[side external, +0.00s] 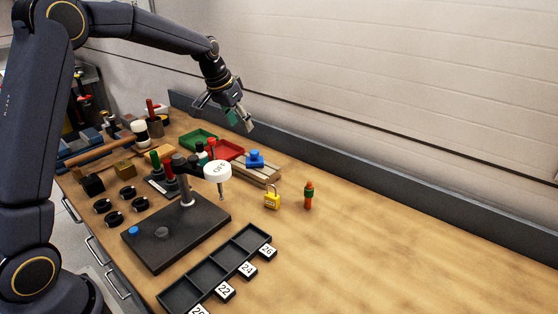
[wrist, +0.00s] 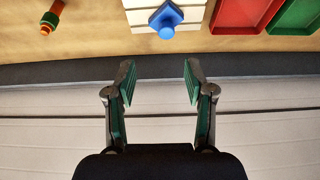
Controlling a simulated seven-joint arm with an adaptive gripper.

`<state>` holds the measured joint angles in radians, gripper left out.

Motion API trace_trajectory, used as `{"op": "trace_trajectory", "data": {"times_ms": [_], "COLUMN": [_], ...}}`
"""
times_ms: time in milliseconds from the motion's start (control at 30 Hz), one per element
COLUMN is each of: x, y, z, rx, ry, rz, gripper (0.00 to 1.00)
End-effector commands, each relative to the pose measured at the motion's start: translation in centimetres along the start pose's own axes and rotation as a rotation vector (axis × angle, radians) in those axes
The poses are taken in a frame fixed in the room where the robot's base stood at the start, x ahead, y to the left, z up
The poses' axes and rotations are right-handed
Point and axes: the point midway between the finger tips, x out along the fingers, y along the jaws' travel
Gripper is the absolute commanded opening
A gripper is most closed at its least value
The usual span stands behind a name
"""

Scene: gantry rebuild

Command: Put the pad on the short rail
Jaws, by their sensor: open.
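A blue piece with a round knob (side external: 255,159) sits on a pale, grooved wooden block (side external: 268,177) near the back of the bench. I cannot tell for certain which part is the pad or which is the short rail. In the wrist view the blue piece (wrist: 166,19) shows at the top, on the pale slatted surface (wrist: 138,18). My gripper (side external: 228,115) hangs above the back edge of the bench, beyond the block and clear of it. Its two fingers (wrist: 158,82) are apart with nothing between them.
Red (side external: 226,149) and green (side external: 199,138) trays lie left of the block. A yellow padlock (side external: 272,201) and an orange-green peg (side external: 308,197) stand to its right. A dark stand with a white round head (side external: 217,171) is in front. The bench's right side is clear; a grey ledge (side external: 400,185) runs behind.

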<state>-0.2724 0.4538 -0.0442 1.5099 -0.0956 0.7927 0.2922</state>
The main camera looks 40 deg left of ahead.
Motion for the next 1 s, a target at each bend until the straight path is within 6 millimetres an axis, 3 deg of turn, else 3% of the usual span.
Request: {"op": "trace_trajectory", "data": {"times_ms": [67, 167, 300, 400, 500, 633, 767, 1000], "x": [-3.7, -8.7, -14.3, -16.4, -17.2, -17.2, -17.0, -16.9], "y": [1.9, 4.6, 7.9, 9.4, 10.2, 10.7, 10.9, 10.9], "z": [1.4, 5.0, 12.3, 17.8, 22.4, 26.2, 27.7, 27.9], "rx": [0.009, 0.016, 0.015, 0.011, 0.006, 0.0, -0.002, -0.003], "ry": [0.015, 0.03, 0.054, 0.069, 0.083, 0.092, 0.095, 0.094], "rz": [-0.004, -0.01, -0.013, -0.009, -0.005, 0.001, 0.004, 0.004], "gripper": [0.54, 0.54, 0.54, 0.54, 0.54, 0.54, 0.54, 0.54]}}
